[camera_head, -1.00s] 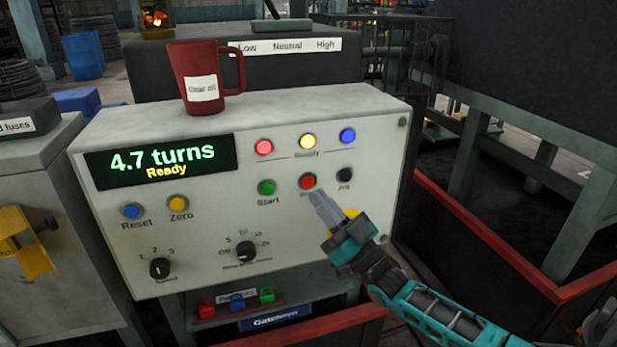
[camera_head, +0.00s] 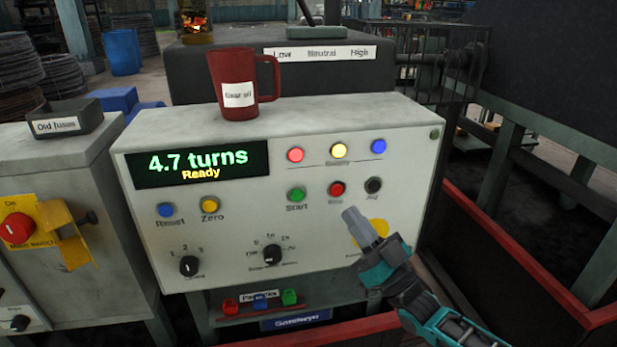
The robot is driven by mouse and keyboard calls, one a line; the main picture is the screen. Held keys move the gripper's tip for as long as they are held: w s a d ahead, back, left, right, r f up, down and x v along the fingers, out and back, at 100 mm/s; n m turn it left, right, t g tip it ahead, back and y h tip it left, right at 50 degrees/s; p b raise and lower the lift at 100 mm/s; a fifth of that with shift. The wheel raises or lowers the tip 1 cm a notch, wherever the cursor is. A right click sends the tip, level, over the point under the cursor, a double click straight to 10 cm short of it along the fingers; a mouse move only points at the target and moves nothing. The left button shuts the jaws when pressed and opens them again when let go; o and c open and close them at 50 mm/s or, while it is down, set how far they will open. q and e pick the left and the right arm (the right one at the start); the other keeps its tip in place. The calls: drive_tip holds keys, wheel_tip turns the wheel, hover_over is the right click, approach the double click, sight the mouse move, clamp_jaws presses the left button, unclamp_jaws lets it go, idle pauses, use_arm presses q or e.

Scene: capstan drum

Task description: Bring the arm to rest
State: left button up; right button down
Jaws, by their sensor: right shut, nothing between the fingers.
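My right arm comes in from the lower right. Its gripper (camera_head: 357,222) is shut and empty, in front of the control panel (camera_head: 230,225), a little below the red stop button (camera_head: 337,189). The fingertips partly overlap a yellow round shape (camera_head: 376,229) on the panel. I cannot tell whether they touch the panel. The display (camera_head: 197,163) reads "4.7 turns" and "Ready". My left gripper is not in view.
A red mug (camera_head: 238,90) labelled gear oil stands on top of the panel box. At left is a grey cabinet (camera_head: 95,160) with a red main switch (camera_head: 17,228) and yellow bracket (camera_head: 80,245). Red rails (camera_head: 480,225) run at right.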

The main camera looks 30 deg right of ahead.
drive_tip(key=shift+a+f, duration=0.1)
use_arm(q)
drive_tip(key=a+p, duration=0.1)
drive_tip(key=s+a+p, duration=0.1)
drive_tip(key=p, duration=0.1)
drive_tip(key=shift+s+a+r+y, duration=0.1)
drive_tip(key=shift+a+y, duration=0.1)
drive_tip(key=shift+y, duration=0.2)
use_arm(e)
drive_tip(key=s+a+f+g+h, duration=0.1)
drive_tip(key=s+a+f+g, duration=0.3)
drive_tip(key=s+f, duration=0.1)
drive_tip(key=s+a+f+g+h, duration=0.2)
drive_tip(key=s+a+f+g, duration=0.2)
drive_tip(key=f, duration=0.4)
drive_tip(key=s+a+f+m+g+h, duration=0.1)
drive_tip(key=s+a+f+g+h, duration=0.1)
drive_tip(key=s+a+f+g, duration=0.2)
wheel_tip(320, 180, down, 3)
drive_tip(key=shift+s+a+f+g, duration=0.25)
drive_tip(key=shift+s+g, duration=0.35)
drive_tip(key=shift+s, duration=0.65)
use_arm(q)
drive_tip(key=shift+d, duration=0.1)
